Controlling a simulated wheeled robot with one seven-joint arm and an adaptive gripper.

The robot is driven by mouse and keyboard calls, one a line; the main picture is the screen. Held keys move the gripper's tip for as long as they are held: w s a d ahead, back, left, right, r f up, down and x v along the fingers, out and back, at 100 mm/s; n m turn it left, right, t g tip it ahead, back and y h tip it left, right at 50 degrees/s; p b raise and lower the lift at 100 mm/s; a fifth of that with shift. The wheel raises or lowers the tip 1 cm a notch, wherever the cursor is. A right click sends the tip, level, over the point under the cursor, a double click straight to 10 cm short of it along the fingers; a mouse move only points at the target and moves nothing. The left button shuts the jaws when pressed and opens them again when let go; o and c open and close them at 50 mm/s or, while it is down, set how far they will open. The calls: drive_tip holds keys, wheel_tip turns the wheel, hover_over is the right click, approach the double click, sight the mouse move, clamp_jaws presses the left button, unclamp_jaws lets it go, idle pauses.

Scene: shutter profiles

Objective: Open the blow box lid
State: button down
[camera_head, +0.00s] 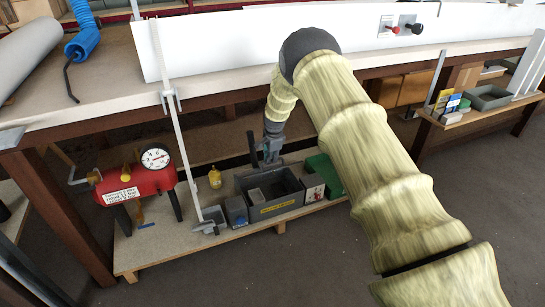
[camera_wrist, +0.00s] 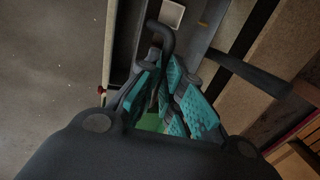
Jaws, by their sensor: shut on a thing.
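The dark grey box (camera_head: 277,209) with a yellow label on its front stands on the low wooden shelf; I take it to be the blow box. A pale item shows inside its dark top; where its lid lies is unclear. My gripper (camera_head: 268,157) points down at the back of this box. In the wrist view my gripper (camera_wrist: 166,92) has its teal pads closed around a dark hooked handle (camera_wrist: 163,32), whose curved end sticks out past the pads. What the handle joins is hidden.
A pale upright bar (camera_head: 178,140) stands left of the box. Floor in front is clear.

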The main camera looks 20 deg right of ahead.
drive_tip(key=c, duration=1.9)
unclamp_jaws()
drive_tip(key=shift+w+a+f, duration=0.15)
drive_tip(key=shift+a+f, duration=0.15)
drive_tip(key=shift+f, duration=0.1)
drive_tip(key=o, duration=0.3)
drive_tip(key=shift+w+f, duration=0.15)
drive_tip(key=shift+f, duration=0.2)
drive_tip(key=shift+o, duration=0.4)
drive_tip(key=shift+w+a+f, duration=0.1)
drive_tip(key=shift+w+f, duration=0.05)
drive_tip(key=shift+f, duration=0.1)
drive_tip(key=shift+d+r, duration=0.2)
drive_tip(key=shift+r, duration=0.15)
drive_tip(key=shift+s+d, duration=0.2)
